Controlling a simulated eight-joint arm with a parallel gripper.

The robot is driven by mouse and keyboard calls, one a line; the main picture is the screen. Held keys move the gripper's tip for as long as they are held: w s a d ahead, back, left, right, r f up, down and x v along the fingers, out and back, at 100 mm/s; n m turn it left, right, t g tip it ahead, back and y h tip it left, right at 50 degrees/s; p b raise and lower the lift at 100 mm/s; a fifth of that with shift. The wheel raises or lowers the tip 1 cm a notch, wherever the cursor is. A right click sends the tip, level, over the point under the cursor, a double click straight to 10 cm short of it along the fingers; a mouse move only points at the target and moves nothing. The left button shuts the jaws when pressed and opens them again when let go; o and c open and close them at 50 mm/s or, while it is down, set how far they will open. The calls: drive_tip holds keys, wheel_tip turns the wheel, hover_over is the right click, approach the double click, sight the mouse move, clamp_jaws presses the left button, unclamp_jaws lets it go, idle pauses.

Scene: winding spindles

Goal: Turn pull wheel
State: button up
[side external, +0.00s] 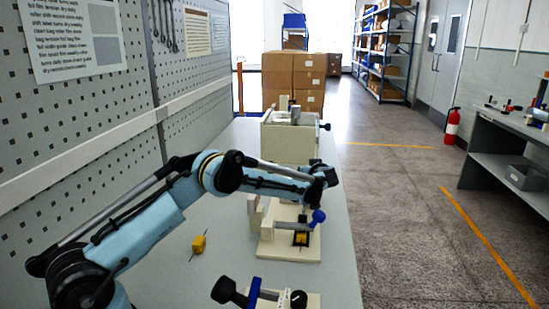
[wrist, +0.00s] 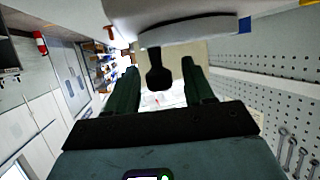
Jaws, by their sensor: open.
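No part here is clearly marked as the pull wheel. In the side view, a cream box machine (side external: 290,140) stands on the bench with a black knob (side external: 325,127) on its right side. Nearer is a cream fixture (side external: 285,250) with a blue knob (side external: 318,216). In front, a partly cut-off fixture has a black knob (side external: 223,290) and a round black part (side external: 298,299). My gripper (side external: 328,175) is above the middle fixture. In the wrist view, its two dark fingers (wrist: 162,88) are apart. A black knob-ended part (wrist: 158,72) shows between them; I cannot tell contact.
A pegboard wall (side external: 80,120) borders the bench on the left. Cardboard boxes (side external: 293,75) are stacked beyond it. The floor to the right is open.

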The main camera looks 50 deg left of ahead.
drive_tip(key=shift+a, duration=0.1)
drive_tip(key=shift+c, duration=0.3)
drive_tip(key=c, duration=0.9)
drive_tip(key=shift+m+t, duration=0.3)
